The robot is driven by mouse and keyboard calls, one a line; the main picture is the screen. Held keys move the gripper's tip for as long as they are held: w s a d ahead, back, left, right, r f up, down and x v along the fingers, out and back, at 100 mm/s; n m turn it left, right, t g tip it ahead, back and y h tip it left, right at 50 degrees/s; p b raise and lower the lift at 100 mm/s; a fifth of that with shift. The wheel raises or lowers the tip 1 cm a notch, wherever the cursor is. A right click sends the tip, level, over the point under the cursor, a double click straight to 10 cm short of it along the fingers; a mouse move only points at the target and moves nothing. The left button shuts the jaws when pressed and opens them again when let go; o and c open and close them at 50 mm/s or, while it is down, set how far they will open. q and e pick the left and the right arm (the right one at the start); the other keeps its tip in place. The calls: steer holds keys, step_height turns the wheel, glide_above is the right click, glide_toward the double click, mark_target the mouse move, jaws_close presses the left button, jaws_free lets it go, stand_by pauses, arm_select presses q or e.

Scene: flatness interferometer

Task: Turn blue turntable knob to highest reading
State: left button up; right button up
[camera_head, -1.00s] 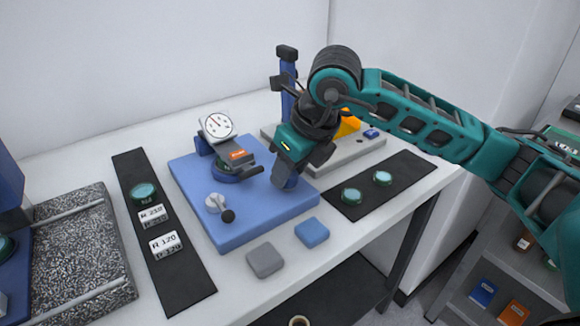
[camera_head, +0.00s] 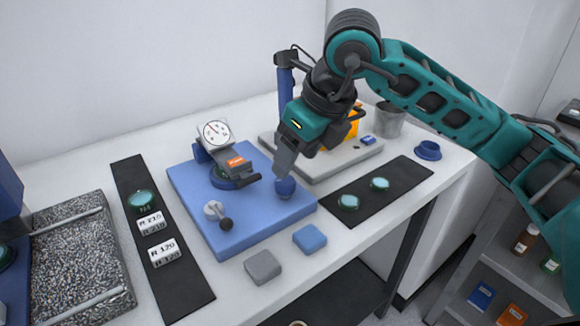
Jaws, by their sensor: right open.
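A blue base block (camera_head: 250,225) stands on the white table and carries the turntable (camera_head: 228,180), with an orange-labelled part on top. A white round dial gauge (camera_head: 215,133) with a red needle stands at its back; its reading is too small to tell. A round blue knob (camera_head: 286,188) stands at the block's right side. My left gripper is not in view.
A black mat with green discs (camera_head: 348,203) lies to the right, another (camera_head: 180,285) with labelled blocks to the left. Blue (camera_head: 310,239) and grey (camera_head: 263,265) pads lie in front.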

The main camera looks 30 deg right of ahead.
steer(key=v, duration=0.7)
steer(key=shift+p, duration=0.3)
